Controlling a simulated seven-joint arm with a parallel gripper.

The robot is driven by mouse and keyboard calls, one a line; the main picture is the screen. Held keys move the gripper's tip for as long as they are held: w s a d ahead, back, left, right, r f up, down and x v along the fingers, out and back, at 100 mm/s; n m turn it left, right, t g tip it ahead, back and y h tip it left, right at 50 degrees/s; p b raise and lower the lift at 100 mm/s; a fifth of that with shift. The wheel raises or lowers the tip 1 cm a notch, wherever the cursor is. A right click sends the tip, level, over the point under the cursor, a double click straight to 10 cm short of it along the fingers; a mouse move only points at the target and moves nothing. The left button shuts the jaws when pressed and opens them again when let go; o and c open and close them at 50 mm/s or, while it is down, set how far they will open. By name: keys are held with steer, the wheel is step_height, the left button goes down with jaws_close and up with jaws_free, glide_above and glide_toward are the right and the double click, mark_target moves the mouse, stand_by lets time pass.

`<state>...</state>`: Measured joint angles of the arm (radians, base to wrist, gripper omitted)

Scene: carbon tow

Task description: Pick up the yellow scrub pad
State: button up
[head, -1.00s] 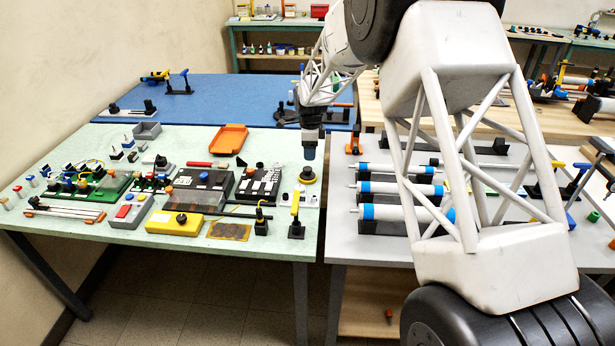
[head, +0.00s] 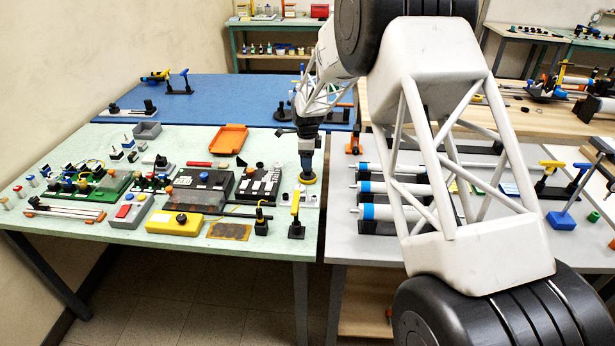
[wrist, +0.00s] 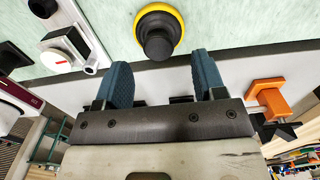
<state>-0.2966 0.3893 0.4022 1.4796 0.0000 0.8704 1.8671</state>
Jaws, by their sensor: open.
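The yellow scrub pad (wrist: 177,14) is a round yellow disc with a black knob on top. It lies on the pale green table, close to its right edge, and shows in the head view (head: 307,180) just below my gripper (head: 306,165). In the wrist view my gripper (wrist: 163,72) is open, with its two blue fingers apart and nothing held between them. The pad's black knob lies just beyond the fingertips, in line with the gap. The head view does not show clearly how high the fingertips are above the knob.
A white unit with a dial (wrist: 62,50) stands left of the pad in the wrist view. An orange clamp (wrist: 268,97) is to the right. In the head view, a yellow-handled tool (head: 296,218) stands in front. White rollers (head: 380,188) lie on the grey table at right.

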mark_target(308, 174)
steer(key=shift+f, duration=0.1)
steer(key=shift+s+f, duration=0.1)
steer(key=shift+f, duration=2.4)
steer(key=shift+c, duration=0.2)
steer(key=c, duration=1)
